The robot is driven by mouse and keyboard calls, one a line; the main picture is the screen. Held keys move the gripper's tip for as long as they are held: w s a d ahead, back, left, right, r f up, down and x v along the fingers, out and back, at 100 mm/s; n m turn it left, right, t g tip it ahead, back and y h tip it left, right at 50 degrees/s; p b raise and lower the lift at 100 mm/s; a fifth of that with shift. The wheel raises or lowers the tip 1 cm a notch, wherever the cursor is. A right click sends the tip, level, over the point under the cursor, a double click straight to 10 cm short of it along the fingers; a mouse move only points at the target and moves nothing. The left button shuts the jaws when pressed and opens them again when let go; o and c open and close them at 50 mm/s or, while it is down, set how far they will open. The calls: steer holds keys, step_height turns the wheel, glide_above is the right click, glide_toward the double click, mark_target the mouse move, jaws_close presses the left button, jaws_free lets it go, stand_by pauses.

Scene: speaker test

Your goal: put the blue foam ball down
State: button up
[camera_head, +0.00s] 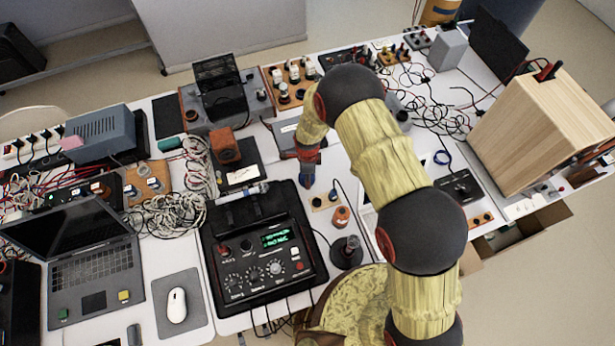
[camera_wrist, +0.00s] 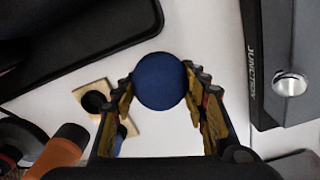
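The blue foam ball (camera_wrist: 160,80) is held between the fingertips of my gripper (camera_wrist: 162,88) in the wrist view, with a finger against each side. In the head view, my gripper (camera_head: 307,160) points down over the white table, and a small patch of the blue ball (camera_head: 307,182) shows at its tip. White tabletop (camera_wrist: 205,35) shows around the ball in the wrist view. I cannot tell whether the ball touches the table or hangs just above it.
A black instrument (camera_head: 262,262) is left of my gripper. A grey "JUNCTION" box (camera_wrist: 288,60) is at the right of the wrist view. Bare table lies between these.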

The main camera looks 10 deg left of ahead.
steer(key=o, duration=0.5)
steer(key=shift+r, duration=0.1)
step_height(320, 180, up, 12)
steer(key=shift+p, duration=0.4)
steer(key=s+d+r+n+t, duration=0.1)
steer(key=d+r+n, duration=0.4)
steer(key=r, duration=0.9)
steer(key=s+d+r+n+t, duration=0.1)
steer(key=d+r+n+t, duration=0.1)
steer(key=d+r, duration=0.95)
steer(key=s+d+r+n+t, duration=0.1)
steer(key=s+d+r+n, duration=0.1)
steer(key=s+r, duration=0.3)
steer(key=s+d+r+n, duration=0.3)
steer(key=s+r, duration=0.3)
steer(key=s, duration=0.3)
steer(key=s+d+r+n+t, duration=0.1)
steer(key=s+d+r+n, duration=0.2)
steer(key=s+r, duration=0.3)
steer(key=shift+s+d+n+t, duration=0.25)
steer(key=shift+s+n, duration=0.2)
steer(key=shift+n, duration=0.25)
